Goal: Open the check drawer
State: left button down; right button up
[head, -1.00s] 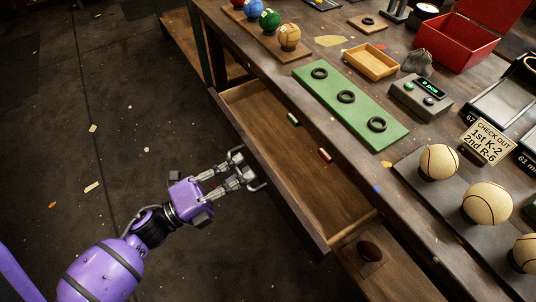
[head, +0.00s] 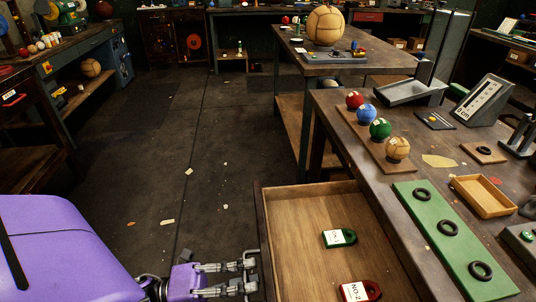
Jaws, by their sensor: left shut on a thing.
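The wooden check drawer (head: 300,222) stands pulled out from under the workbench at the lower middle of the head view. Inside it lie a green tag (head: 340,238) and a red tag (head: 360,291) marked NO.2, each with a white label. My purple left gripper (head: 246,283) is at the drawer's outer front, shut on its metal handle (head: 251,256). The near end of the drawer is cut off by the bottom of the picture. My right gripper is not in view.
On the workbench (head: 345,150) are several coloured balls on a wooden strip (head: 376,150), a green board (head: 440,235) with dark rings, and a small wooden tray (head: 483,196). Open floor (head: 200,150) lies left of the drawer. Another table (head: 330,67) with a large ball (head: 325,25) stands behind.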

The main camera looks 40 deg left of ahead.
pick_arm(q)
jog(key=c, duration=1.8)
grip_release()
jog(key=shift+c, duration=0.2)
jog(key=v, duration=1.2)
